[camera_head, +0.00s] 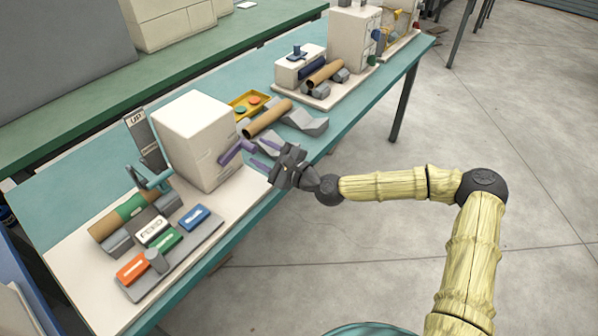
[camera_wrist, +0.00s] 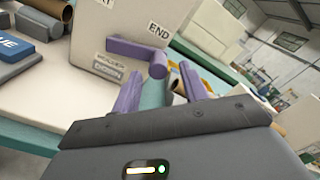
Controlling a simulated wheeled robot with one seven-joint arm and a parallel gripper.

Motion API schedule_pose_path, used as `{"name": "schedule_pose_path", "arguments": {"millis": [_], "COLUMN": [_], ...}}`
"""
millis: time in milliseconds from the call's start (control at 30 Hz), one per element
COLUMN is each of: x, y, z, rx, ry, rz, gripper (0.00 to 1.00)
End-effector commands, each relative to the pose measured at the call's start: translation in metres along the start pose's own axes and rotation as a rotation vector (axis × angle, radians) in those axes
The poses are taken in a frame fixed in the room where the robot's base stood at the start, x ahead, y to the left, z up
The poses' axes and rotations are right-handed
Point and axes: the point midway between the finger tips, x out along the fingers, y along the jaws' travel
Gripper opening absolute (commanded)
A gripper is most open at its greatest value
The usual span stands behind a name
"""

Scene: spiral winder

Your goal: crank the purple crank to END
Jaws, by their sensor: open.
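The purple crank (camera_head: 236,151) sits on the face of the white winder box (camera_head: 196,135). In the wrist view the crank (camera_wrist: 135,50) is an arm running right to a round knob (camera_wrist: 157,70). The knob end is close to the END label (camera_wrist: 158,33). A second label is cut off at the top left, ending in T. My gripper (camera_head: 264,155) has purple fingers and is open in front of the crank. In the wrist view its fingertips (camera_wrist: 161,72) stand either side of the knob. Whether either finger touches it I cannot tell.
Orange, green, white and blue buttons (camera_head: 195,216) stand at the box's front left, by a brown roll with a green band (camera_head: 130,208). Another brown tube (camera_head: 268,118) and a yellow tray (camera_head: 250,104) lie behind the crank. Open floor (camera_head: 330,240) lies right of the table.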

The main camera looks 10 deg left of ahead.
Motion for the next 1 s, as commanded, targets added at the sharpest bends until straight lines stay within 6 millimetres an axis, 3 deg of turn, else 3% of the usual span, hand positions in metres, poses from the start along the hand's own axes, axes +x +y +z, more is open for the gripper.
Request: {"name": "schedule_pose_path", "arguments": {"millis": [600, 800, 1000], "x": [-0.114, -0.133, -0.135], "y": [-0.001, -0.001, 0.000], "z": [-0.001, -0.001, 0.000], "rx": [0.001, 0.000, 0.000], "ry": [0.002, 0.001, 0.000], "rz": [-0.004, -0.003, -0.001], "gripper": [0.44, 0.44, 0.44]}}
